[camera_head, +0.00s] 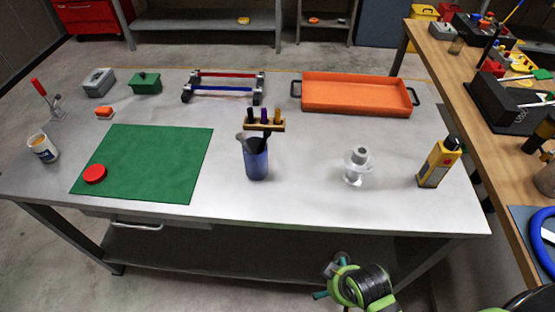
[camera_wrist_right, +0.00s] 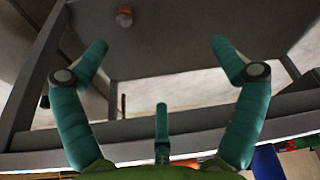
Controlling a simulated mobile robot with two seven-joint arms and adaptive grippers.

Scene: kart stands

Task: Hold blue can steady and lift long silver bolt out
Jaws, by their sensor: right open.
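The blue can (camera_head: 257,165) stands upright on the grey metal table, just right of centre in the head view. Several tools stick out of its top, with dark ends and one lighter grey end (camera_head: 241,142) leaning left. I cannot tell for sure which of these is the long silver bolt. My right gripper (camera_head: 328,280) is low in front of the table's front edge, well below and right of the can. In the right wrist view its teal fingers (camera_wrist_right: 160,45) are spread wide with nothing between them. My left gripper is in neither view.
A wooden holder (camera_head: 265,126) stands close behind the can. A white-grey stepped piece (camera_head: 356,165) and a yellow bottle (camera_head: 439,162) stand to the right. A green mat (camera_head: 150,160) lies left, an orange tray (camera_head: 355,93) behind. Bare table surrounds the can's front and sides.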

